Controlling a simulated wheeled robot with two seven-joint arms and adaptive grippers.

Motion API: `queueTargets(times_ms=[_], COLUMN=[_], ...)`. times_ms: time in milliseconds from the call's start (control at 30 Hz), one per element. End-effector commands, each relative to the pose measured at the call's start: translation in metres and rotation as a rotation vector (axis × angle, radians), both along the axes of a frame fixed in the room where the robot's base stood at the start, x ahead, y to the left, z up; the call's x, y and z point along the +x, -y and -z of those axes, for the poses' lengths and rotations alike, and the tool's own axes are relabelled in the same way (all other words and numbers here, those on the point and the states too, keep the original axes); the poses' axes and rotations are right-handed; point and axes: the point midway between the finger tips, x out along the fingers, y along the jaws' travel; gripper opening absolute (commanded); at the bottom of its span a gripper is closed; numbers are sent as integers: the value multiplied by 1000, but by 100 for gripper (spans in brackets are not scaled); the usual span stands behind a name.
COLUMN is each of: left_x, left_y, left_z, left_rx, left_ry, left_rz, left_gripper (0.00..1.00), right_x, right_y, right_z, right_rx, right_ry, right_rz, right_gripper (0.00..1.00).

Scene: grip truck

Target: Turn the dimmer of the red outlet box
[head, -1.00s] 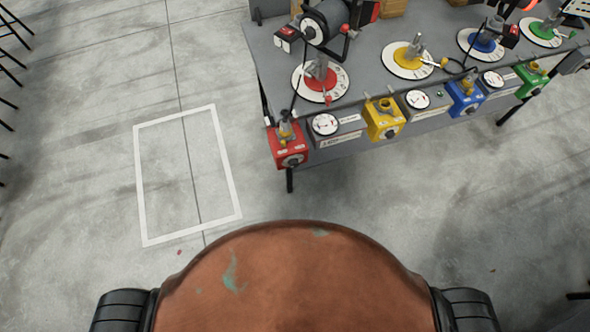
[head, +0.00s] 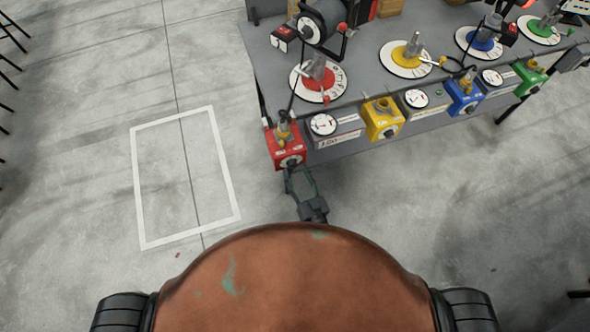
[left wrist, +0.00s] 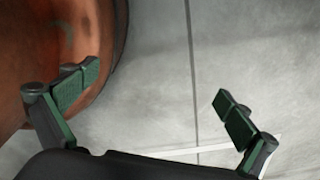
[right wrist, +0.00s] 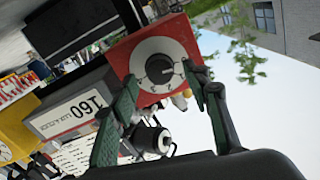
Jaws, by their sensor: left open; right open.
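The red outlet box (head: 286,148) hangs at the left front corner of the grey table. Its black dimmer knob (head: 291,161) faces me. In the right wrist view the red box (right wrist: 135,58) shows its white dial with the black knob (right wrist: 159,69). My right gripper (head: 301,172) is open just below and in front of the box. In the right wrist view its fingers (right wrist: 165,82) stand apart, to either side of the dial's lower part; I cannot tell whether they touch the box. My left gripper (left wrist: 153,85) is open and empty beside my body, above the floor.
Yellow (head: 382,119), blue (head: 463,97) and green (head: 530,78) outlet boxes line the table front to the right, with gauges between them. A red dial disc (head: 318,80) lies on the table (head: 365,82). The floor to the left, with a white taped rectangle (head: 137,190), is clear.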

Motion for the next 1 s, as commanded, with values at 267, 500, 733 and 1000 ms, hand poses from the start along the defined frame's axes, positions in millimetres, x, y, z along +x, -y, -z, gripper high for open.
queueTargets(times_ms=[267, 500, 733, 1000], left_x=[-6, -15, -14, -13], left_y=[-1, -1, -2, -2], left_z=[-3, -2, -2, -2], left_rx=[1, 2, 2, 2], left_ry=[-7, -19, -19, -17], left_rz=[-1, -3, -3, -3], left_gripper=[100, 100, 100, 100], right_x=[16, 15, 15, 15], right_y=[-6, -6, -6, -6], right_z=[1, 1, 1, 1], right_rx=[1, 0, 0, 0], right_ry=[-1, -1, -1, -1], right_rz=[0, 0, 0, 0], right_gripper=[44, 41, 25, 6])
